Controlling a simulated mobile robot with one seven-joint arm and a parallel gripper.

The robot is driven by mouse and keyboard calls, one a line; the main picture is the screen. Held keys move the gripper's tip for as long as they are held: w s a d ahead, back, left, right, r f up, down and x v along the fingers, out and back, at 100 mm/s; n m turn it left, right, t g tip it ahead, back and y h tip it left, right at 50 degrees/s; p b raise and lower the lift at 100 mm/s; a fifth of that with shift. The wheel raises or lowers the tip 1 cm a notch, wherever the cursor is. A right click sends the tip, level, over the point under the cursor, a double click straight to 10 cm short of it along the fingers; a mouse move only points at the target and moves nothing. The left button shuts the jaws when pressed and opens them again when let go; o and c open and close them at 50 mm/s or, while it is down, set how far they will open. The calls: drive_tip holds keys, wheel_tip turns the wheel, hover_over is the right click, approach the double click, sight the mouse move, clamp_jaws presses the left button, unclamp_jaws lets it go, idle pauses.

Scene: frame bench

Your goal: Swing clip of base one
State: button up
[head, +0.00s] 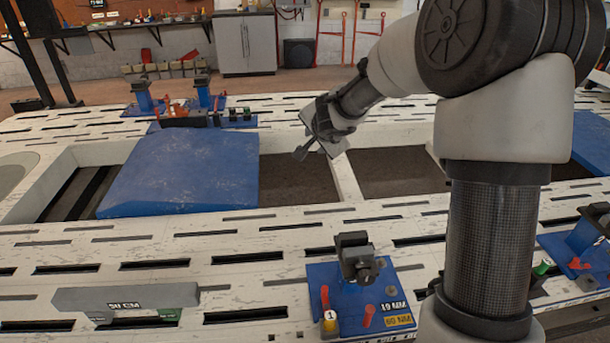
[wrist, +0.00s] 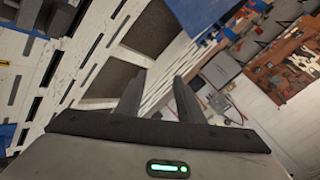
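A blue base plate (head: 347,300) at the front centre of the bench has a yellow-and-white cap marked "1" (head: 330,321) at its front left. It carries a dark clamp-like clip (head: 355,258) standing near its back edge and red pegs (head: 367,315). Whether the clip is swung open or closed I cannot tell. My gripper (head: 310,143) is raised above the bench's middle opening, well behind and above this base. In the wrist view my gripper's two fingers (wrist: 158,92) stand apart with nothing between them. The numbered base cannot be made out in the wrist view.
Another blue base (head: 550,250) with a green-topped peg is at the right, partly behind my arm. More blue fixtures (head: 205,105) stand at the back left. A blue panel (head: 185,175) covers part of the opening. A grey bar (head: 125,297) lies front left.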

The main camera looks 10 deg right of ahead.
drive_tip(key=d+f+m+g+h+b, duration=0.1)
drive_tip(key=d+f+m+g, duration=0.1)
drive_tip(key=f, duration=0.7)
drive_tip(key=d+f+m+g+h+b, duration=0.1)
drive_tip(key=d+f+m+g+b, duration=0.15)
drive_tip(key=f, duration=0.65)
drive_tip(key=m+g+y+b, duration=0.2)
drive_tip(key=m+g, duration=0.2)
drive_tip(key=g, duration=0.1)
hover_over(325, 288)
wheel_tip(325, 288, down, 20)
wheel_tip(325, 288, down, 16)
drive_tip(key=b, duration=0.4)
drive_tip(key=shift+f, duration=0.1)
clamp_jaws()
